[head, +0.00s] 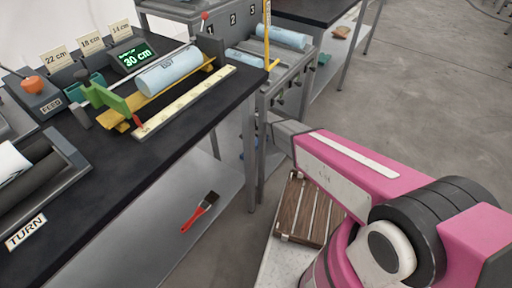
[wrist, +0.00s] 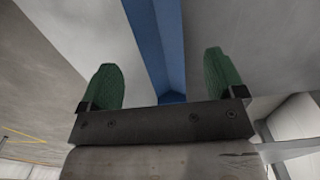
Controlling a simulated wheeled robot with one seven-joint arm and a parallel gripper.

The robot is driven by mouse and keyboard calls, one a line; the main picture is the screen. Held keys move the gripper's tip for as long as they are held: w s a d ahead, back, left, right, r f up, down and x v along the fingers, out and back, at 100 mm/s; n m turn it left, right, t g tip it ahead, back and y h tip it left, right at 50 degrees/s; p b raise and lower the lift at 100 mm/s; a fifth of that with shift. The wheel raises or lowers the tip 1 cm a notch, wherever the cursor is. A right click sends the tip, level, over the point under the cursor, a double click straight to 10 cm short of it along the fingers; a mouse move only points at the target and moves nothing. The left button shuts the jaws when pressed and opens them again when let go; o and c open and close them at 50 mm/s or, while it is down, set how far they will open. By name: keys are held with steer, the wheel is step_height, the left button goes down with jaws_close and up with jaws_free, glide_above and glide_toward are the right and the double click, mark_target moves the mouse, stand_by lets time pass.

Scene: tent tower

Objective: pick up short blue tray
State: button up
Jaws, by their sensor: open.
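A long blue piece (wrist: 155,45), which looks like the short blue tray, runs down the middle of the wrist view between my fingers; its far end is cut off by the frame. My gripper (wrist: 160,62) is open, with one green finger on each side of the blue piece and visible gaps on both sides. I cannot tell how deep the piece sits between the fingers. In the head view my gripper is hidden behind the grey cart. A small patch of blue (head: 242,155) shows low beside the cart and may be the same tray.
The black bench (head: 188,116) carries a yellow tray (head: 150,104) with a pale blue roll (head: 169,71). A red-handled brush (head: 200,211) lies on its lower shelf. The grey numbered cart (head: 290,72) stands close to my arm. Floor at right is clear.

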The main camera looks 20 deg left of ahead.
step_height(320, 180, down, 7)
steer(key=shift+r, duration=0.15)
steer(key=c, duration=1.1)
